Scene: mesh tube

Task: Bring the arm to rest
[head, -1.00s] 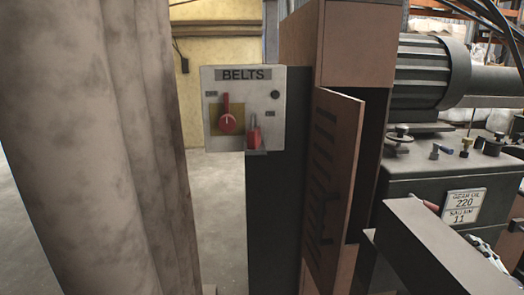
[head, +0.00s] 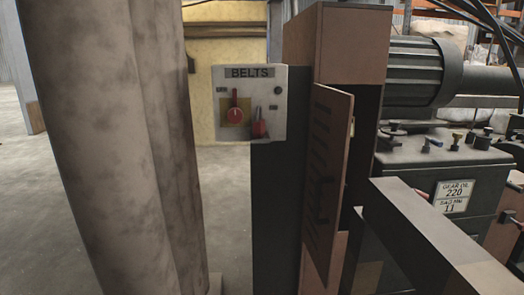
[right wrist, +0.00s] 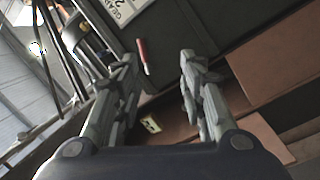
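My right gripper (right wrist: 159,62) is open in the right wrist view, its two fingers well apart and nothing held between them. A small red handle-like piece (right wrist: 143,57) shows between the fingertips against a dark machine housing (right wrist: 185,22); I cannot tell its distance from the fingers. In the head view only small parts at the right edge may belong to my right gripper. My left gripper is not in view.
A BELTS panel (head: 250,105) with red controls stands on a dark post, beside a brown cabinet with its door (head: 328,190) ajar. A thick column (head: 110,150) stands left. A motor (head: 420,70), labelled housing (head: 455,172) and grey beam (head: 425,235) crowd the right.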

